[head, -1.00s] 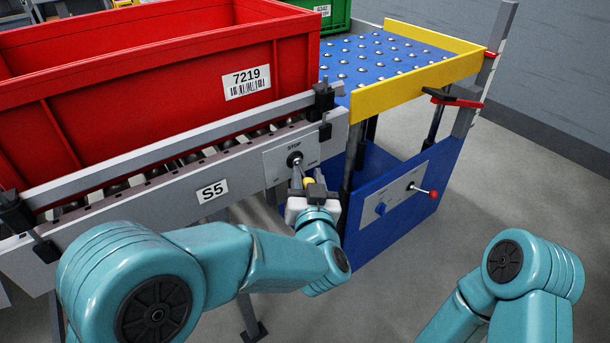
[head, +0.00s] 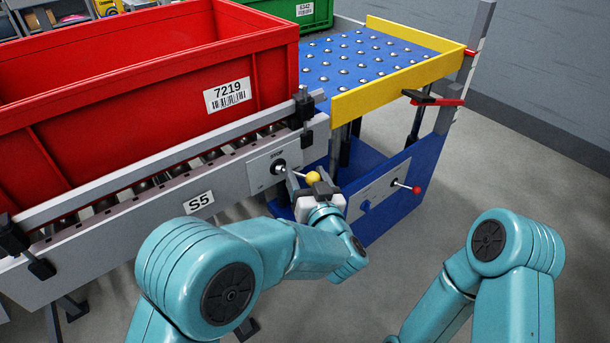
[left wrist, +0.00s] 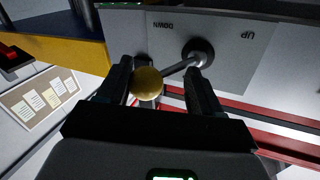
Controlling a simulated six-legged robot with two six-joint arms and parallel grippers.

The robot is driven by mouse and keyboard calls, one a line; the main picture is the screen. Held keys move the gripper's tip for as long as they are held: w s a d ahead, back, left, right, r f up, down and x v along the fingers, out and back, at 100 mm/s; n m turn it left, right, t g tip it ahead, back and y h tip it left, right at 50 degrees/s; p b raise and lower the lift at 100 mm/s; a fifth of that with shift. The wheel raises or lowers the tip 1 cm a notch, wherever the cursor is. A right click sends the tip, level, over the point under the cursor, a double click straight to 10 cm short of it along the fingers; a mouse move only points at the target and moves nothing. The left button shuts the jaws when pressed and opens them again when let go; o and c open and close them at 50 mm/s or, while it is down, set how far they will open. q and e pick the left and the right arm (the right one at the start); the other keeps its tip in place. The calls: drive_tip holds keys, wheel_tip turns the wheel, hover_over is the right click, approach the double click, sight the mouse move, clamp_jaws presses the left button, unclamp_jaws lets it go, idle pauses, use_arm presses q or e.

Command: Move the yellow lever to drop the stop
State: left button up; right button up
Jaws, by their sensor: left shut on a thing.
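The yellow lever's ball knob (head: 313,177) sits on a thin rod that comes out of a black pivot on the grey STOP panel (head: 262,172). In the head view the rod points right and slightly down. My left gripper (head: 307,184) is shut on the yellow lever, with its fingers around the rod and knob. In the left wrist view, the knob (left wrist: 147,82) shows between the two dark fingers (left wrist: 160,85), and the rod leans toward the DOWN label. I cannot make out the stop itself. My right arm shows at the right, but its gripper is out of view.
A red crate (head: 150,110) labelled 7219 stands on the S5 roller conveyor, behind a grey side rail. To the right is a blue ball-top table (head: 345,62) with a yellow edge.

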use_arm(q)
drive_tip(key=shift+w+a+r, duration=0.1)
drive_tip(key=shift+w+r, duration=0.2)
drive_tip(key=shift+r, duration=0.1)
drive_tip(key=o, duration=0.5)
drive_tip(key=shift+c, duration=0.2)
drive_tip(key=shift+w+f, duration=0.1)
drive_tip(key=shift+f, duration=0.15)
